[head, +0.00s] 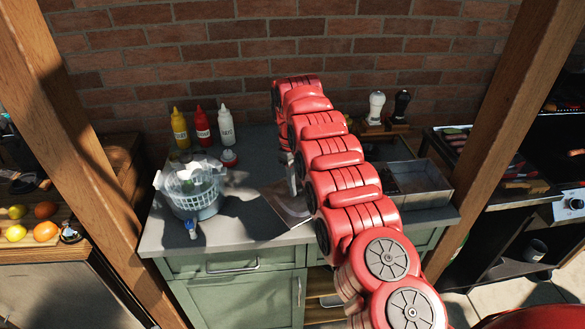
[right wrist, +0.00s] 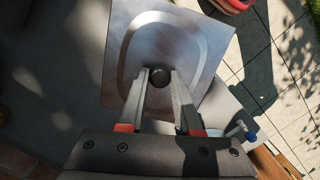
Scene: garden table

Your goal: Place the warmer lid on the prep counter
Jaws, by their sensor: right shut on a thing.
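The warmer lid (head: 284,208) is a square, shiny metal plate, partly hidden by my right arm in the head view. In the right wrist view the lid (right wrist: 120,65) shows an embossed ring and a dark round knob. My right gripper (right wrist: 158,76) is shut on that knob. In the head view the right gripper (head: 291,178) is over the middle of the grey prep counter (head: 235,225). The lid is at the counter's middle front; I cannot tell whether it touches the top. My left gripper is not in view.
An open metal warmer pan (head: 425,183) stands right of my arm. A clear basin with a basket (head: 190,190) stands left, with mustard (head: 180,128), ketchup (head: 202,126) and white (head: 226,127) bottles behind. Two mills (head: 376,106) are at the back. A wooden post (head: 490,140) rises right.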

